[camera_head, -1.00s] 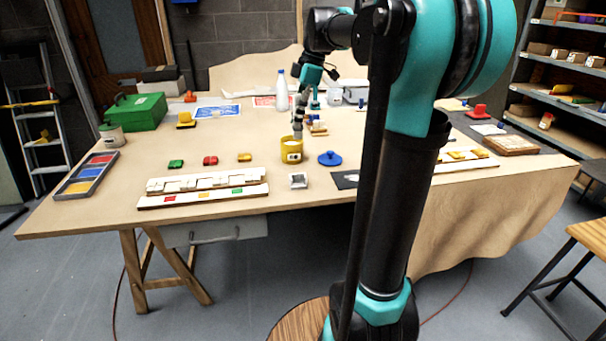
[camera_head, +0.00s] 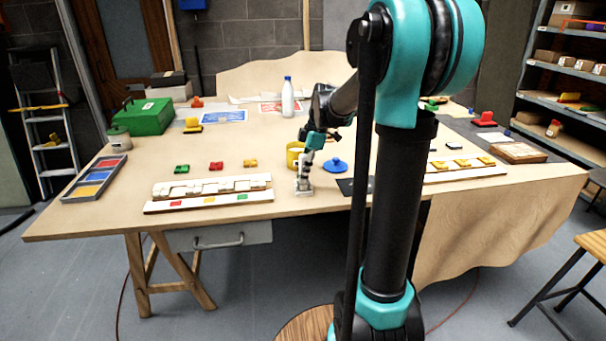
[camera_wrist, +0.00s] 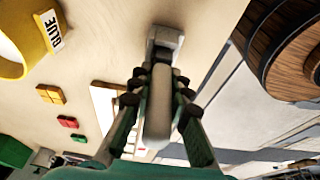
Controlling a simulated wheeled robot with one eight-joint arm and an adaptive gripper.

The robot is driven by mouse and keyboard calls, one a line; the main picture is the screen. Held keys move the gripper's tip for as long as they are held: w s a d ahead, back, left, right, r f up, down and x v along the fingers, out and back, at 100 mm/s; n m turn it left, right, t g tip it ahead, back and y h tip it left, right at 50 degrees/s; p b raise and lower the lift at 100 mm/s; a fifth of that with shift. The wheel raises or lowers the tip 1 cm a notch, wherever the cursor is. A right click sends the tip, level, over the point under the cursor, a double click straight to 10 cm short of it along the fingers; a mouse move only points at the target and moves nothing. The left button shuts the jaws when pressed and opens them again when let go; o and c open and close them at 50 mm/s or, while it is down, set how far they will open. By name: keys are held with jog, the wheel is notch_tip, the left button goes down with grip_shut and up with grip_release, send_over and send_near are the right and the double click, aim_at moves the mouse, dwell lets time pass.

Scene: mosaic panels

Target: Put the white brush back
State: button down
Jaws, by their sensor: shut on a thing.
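The white brush (camera_wrist: 157,112) is between the two fingers of my gripper (camera_wrist: 158,95) in the wrist view, and the fingers are shut on it. The brush is mostly hidden by the gripper there.
A blue lid (camera_head: 334,165) lies to the right. The mosaic panel (camera_head: 210,190) lies left, with several coloured tiles behind it. The table's front edge is close.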

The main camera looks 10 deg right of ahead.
jog(key=shift+f, duration=0.2)
jog(key=c, duration=1.4)
grip_release()
jog(key=shift+c, duration=0.2)
jog(key=shift+r, duration=0.1)
jog(key=v, duration=1.2)
